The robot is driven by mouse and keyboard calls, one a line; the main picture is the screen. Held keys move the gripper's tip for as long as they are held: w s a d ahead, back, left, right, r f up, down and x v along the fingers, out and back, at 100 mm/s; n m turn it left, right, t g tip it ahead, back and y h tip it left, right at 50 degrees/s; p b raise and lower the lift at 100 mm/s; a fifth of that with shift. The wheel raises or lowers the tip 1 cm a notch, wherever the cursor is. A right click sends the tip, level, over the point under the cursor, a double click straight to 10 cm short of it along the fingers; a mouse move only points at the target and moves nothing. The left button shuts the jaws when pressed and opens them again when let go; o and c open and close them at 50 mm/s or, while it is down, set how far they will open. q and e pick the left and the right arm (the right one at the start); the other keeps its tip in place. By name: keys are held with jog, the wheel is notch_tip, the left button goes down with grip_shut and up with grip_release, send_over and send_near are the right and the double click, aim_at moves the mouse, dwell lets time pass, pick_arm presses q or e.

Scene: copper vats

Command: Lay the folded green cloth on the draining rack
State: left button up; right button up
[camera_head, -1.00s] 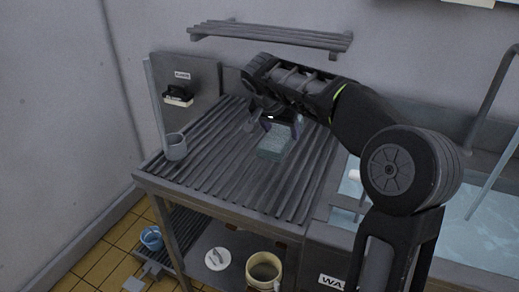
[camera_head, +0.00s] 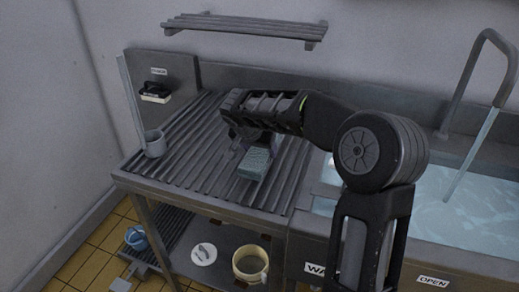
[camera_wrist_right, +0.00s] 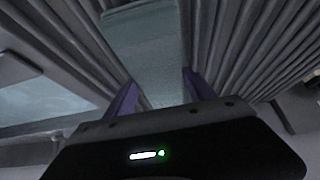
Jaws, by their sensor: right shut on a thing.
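The folded green cloth (camera_head: 255,165) is a small grey-green block at the right part of the draining rack (camera_head: 205,145), a ribbed grey metal surface. My right gripper (camera_head: 255,143) comes over it from behind and is shut on it. In the right wrist view the cloth (camera_wrist_right: 145,55) runs between my two purple fingers (camera_wrist_right: 160,95). The cloth is at or just above the ribs; I cannot tell whether it touches them. The fingertips are mostly hidden in the head view. My left gripper is not in view.
A grey mug (camera_head: 154,143) stands at the rack's left edge, near a black-handled brush (camera_head: 156,92) on the splash panel. A water-filled sink (camera_head: 450,205) lies right. A slatted wall shelf (camera_head: 245,27) hangs above.

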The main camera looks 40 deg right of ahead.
jog(key=shift+f, duration=0.15)
jog(key=shift+f, duration=0.1)
jog(key=o, duration=1.6)
jog(key=shift+r, duration=0.2)
jog(key=v, duration=1.2)
jog(key=shift+f, duration=0.1)
